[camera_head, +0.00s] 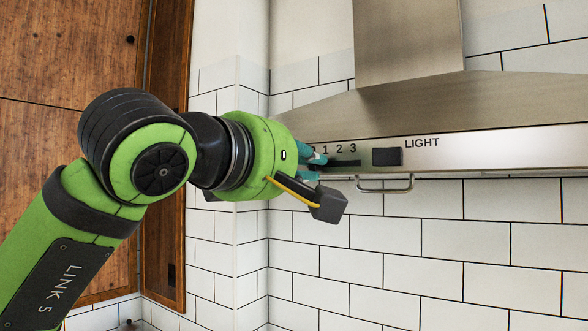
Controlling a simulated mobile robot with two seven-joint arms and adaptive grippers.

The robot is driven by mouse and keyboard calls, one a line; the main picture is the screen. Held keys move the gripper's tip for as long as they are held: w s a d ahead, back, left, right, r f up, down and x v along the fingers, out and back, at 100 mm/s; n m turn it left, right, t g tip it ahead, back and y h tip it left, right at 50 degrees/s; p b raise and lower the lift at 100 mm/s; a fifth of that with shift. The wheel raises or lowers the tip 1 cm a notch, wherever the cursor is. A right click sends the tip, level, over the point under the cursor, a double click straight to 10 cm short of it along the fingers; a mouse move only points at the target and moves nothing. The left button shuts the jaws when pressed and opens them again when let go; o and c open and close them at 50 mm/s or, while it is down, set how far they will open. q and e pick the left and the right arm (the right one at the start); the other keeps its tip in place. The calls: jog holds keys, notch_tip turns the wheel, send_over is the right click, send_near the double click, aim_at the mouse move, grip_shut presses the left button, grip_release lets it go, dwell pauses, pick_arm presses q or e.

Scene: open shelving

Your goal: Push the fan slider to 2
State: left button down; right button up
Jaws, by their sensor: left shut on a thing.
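The range hood (500,146) has a steel front panel with the numbers 1, 2 and 3 printed above a dark horizontal slider slot (346,163). My left gripper (319,168) reaches in from the left, its teal fingers at the left part of this slot. The left end of the scale is partly covered by my gripper. My right gripper is out of view.
A dark square light switch (387,157) marked LIGHT sits right of the slot. A metal handle bar (385,189) hangs below the panel. White tiled wall (470,240) lies behind, with a wooden cabinet (172,150) at left. The space below the hood is clear.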

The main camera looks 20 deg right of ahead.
aim_at(339, 160)
pick_arm(q)
jog(key=shift+s+d+r, duration=0.1)
jog(key=shift+s+d, duration=0.35)
jog(key=shift+s, duration=0.25)
jog(key=shift+s+d+r, duration=0.2)
jog(key=shift+s+d, duration=0.2)
jog(key=shift+s, duration=0.1)
jog(key=c, duration=1.2)
grip_release()
jog(key=shift+w+a, duration=0.1)
jog(key=shift+w, duration=0.05)
jog(key=shift+o, duration=0.2)
jog(key=shift+f, duration=0.1)
jog(key=v, duration=1.2)
